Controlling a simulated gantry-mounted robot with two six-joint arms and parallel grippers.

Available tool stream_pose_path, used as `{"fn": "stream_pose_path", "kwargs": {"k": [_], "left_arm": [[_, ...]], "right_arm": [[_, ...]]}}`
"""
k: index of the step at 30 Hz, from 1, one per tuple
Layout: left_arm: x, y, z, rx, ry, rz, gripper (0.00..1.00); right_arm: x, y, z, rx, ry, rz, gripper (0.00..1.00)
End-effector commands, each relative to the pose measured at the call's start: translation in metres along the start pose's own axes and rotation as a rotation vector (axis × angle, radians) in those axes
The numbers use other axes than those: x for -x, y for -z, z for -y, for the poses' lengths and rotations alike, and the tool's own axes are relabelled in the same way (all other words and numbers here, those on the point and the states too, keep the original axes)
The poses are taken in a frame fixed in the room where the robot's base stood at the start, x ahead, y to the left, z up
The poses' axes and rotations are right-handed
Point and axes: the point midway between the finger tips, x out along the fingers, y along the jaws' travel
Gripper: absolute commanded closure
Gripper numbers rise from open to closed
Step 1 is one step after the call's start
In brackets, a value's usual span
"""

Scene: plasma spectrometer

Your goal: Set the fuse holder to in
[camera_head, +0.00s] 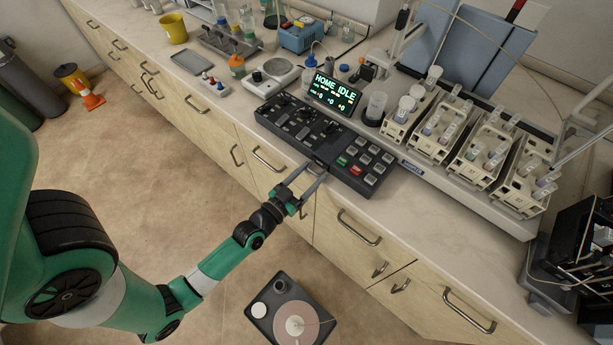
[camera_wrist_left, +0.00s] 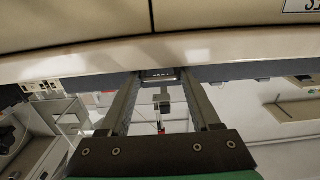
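The black control panel (camera_head: 325,142) lies at the counter's front edge, with knobs on its left part and a keypad on its right. My left gripper (camera_head: 317,171) is at the panel's front side, near its middle. Its fingers are apart and point at the panel. In the left wrist view, a small dark piece with pale marks (camera_wrist_left: 160,75) lies between the fingertips (camera_wrist_left: 160,82); it may be the fuse holder. A small grey block (camera_wrist_left: 163,99) shows beyond, between the fingers. I cannot tell whether the fingers touch the dark piece. My right gripper is not in view.
A lit screen (camera_head: 334,94) reads HOME IDLE behind the panel. Racks with tubes (camera_head: 478,150) stand to the right, and a white round-topped device (camera_head: 272,76) to the left. Drawer handles (camera_head: 358,229) stick out below the counter. A dark box with a disc (camera_head: 290,310) lies on the floor.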

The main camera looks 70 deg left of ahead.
Motion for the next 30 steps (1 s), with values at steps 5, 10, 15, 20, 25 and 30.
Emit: {"fn": "stream_pose_path", "kwargs": {"k": [5,10,15,20,25,30], "left_arm": [[0.0,-0.001,-0.001,0.0,-0.002,0.003,0.21],[0.001,-0.001,0.0,0.0,-0.001,0.003,0.21],[0.018,-0.002,-0.001,0.001,-0.001,0.004,0.21],[0.055,-0.003,-0.001,0.0,-0.002,0.007,0.21],[0.093,-0.001,-0.001,0.0,-0.004,0.007,0.21],[0.113,0.0,-0.001,0.0,-0.004,0.004,0.21]], "right_arm": [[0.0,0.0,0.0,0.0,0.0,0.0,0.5],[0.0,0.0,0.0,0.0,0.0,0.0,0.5],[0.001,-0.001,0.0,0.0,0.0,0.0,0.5],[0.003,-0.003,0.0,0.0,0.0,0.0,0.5],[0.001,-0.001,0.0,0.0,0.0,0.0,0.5],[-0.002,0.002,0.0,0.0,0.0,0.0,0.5]]}}
